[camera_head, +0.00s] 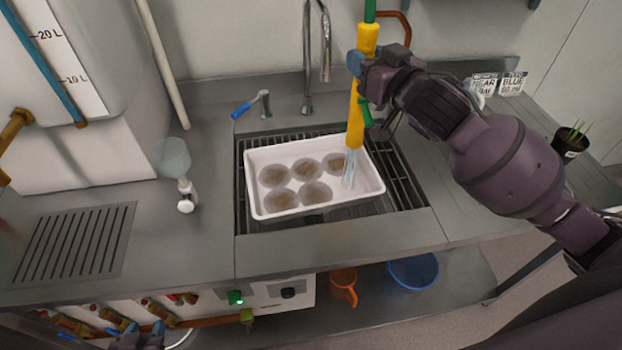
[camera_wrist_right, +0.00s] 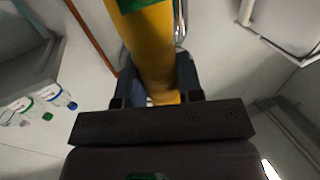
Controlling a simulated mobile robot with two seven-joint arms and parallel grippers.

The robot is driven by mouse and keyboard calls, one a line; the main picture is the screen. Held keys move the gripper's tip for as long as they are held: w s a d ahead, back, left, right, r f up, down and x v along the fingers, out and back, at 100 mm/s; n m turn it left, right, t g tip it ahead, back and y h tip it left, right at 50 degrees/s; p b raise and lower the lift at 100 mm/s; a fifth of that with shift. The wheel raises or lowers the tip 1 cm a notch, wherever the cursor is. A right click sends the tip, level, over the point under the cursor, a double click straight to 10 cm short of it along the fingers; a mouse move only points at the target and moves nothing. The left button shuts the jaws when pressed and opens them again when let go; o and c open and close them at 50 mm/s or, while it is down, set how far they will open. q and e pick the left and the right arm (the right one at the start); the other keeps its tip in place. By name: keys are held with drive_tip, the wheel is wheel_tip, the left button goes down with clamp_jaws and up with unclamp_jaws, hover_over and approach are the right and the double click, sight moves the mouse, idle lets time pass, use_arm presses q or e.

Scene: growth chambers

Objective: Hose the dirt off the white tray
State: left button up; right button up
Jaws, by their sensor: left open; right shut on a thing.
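The white tray (camera_head: 255,205) lies on the dark slatted grate of the sink, with several round brown dirt patches on its floor. My right gripper (camera_head: 358,64) is shut on the yellow hose wand (camera_head: 356,110) and holds it upright over the tray's right part. Pale water streams fan from the wand's lower end into the tray, beside the rightmost patch. In the right wrist view the yellow wand (camera_wrist_right: 152,45) stands between the blue fingers. My left gripper (camera_head: 138,336) is open at the bottom left edge, partly cut off, low in front of the counter and away from the tray.
A tap (camera_head: 308,60) stands behind the sink, and a blue-handled lever (camera_head: 242,110) lies left of it. A clear funnel-like vessel (camera_head: 172,158) stands on the left counter. A potted plant (camera_head: 570,142) is at right. An orange jug (camera_head: 343,285) and blue bucket (camera_head: 413,272) sit below.

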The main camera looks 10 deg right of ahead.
drive_tip(key=shift+w+d, duration=0.25)
drive_tip(key=shift+w, duration=0.5)
drive_tip(key=shift+w+d, duration=0.3)
drive_tip(key=shift+w, duration=0.5)
drive_tip(key=shift+w+d, duration=0.25)
drive_tip(key=shift+w, duration=0.5)
drive_tip(key=shift+s+p, duration=0.15)
drive_tip(key=shift+p, duration=0.15)
